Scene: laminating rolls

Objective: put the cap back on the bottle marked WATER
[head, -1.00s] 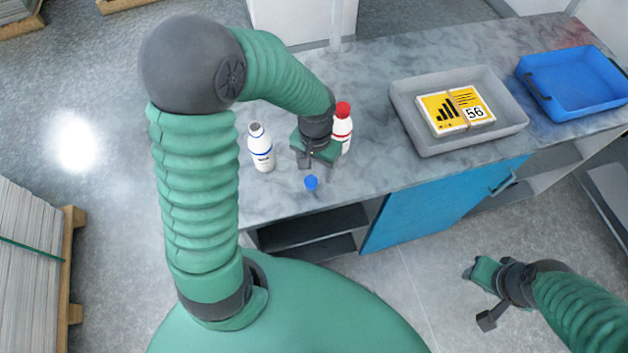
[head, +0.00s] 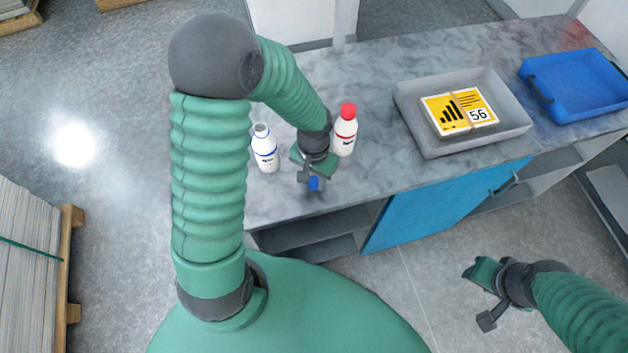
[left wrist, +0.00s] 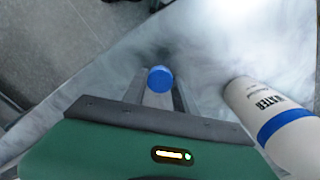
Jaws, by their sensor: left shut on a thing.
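The bottle marked WATER (head: 265,152) is white with a blue band and stands upright on the counter without a cap. Its WATER lettering shows in the left wrist view (left wrist: 262,103). My left gripper (head: 311,178) is shut on the blue cap (head: 315,184), low at the counter's front part, to the right of that bottle. In the left wrist view the cap (left wrist: 160,79) sits between the fingertips. My right gripper (head: 478,297) is open and empty, in front of the counter at the lower right.
A white bottle with a red cap (head: 344,132) stands upright just right of my left gripper. A grey tray (head: 407,100) holding a yellow pack marked 56 (head: 458,112) and a blue tray (head: 545,105) are farther right. The counter's front edge is close to the cap.

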